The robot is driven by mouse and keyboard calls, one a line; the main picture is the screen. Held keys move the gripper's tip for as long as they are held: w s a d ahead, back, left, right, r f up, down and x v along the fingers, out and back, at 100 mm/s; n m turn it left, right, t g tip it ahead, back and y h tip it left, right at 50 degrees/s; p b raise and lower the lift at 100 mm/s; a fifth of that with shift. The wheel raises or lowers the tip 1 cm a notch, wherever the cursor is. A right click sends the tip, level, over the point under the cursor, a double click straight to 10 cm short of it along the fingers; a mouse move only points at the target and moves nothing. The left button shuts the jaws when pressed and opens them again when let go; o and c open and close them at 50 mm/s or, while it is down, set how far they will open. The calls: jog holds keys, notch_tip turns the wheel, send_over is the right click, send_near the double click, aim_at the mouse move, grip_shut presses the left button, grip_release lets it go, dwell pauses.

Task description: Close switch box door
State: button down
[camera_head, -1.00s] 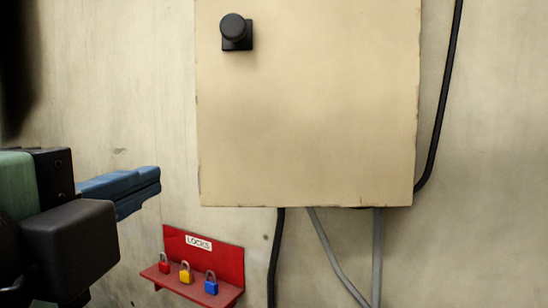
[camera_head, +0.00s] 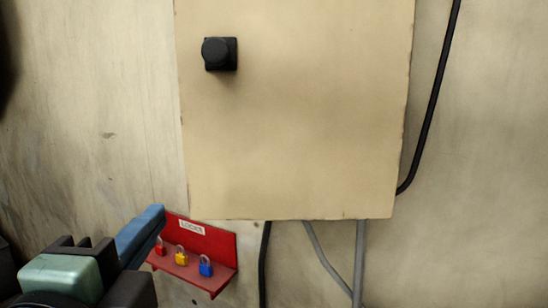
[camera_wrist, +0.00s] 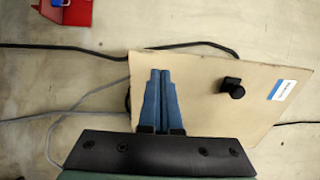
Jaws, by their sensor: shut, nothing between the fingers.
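The switch box door (camera_head: 297,130) is a plain beige panel facing me on the wall, with a black knob (camera_head: 216,53) at its upper left. I cannot tell whether it stands flush with the box behind it. In the wrist view the door (camera_wrist: 205,95) appears tilted, with the knob (camera_wrist: 233,88) right of my fingers. My gripper (camera_head: 156,218) is shut and empty, low at the left, below and left of the door's lower left corner. In the wrist view the blue fingers (camera_wrist: 160,75) overlap the door's left part; contact cannot be told.
A red locks shelf (camera_head: 210,243) with red, yellow and blue padlocks is on the wall close behind my fingers. A black cable (camera_head: 435,105) runs along the door's right; black and grey cables (camera_head: 359,260) hang below. The wall at far right is bare.

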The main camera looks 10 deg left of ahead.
aim_at(187, 182)
jog(key=w+p, duration=0.1)
jog(key=w, duration=0.1)
jog(key=w+p, duration=0.1)
jog(key=w, duration=0.2)
jog(key=w+p, duration=0.1)
jog(key=w, duration=0.1)
jog(key=shift+w+a+r+p, duration=0.1)
jog(key=shift+w+a+p, duration=0.2)
jog(key=shift+w+a, duration=0.1)
jog(key=shift+w+a+p, duration=0.1)
jog(key=shift+w+p, duration=0.2)
jog(key=shift+w, duration=0.35)
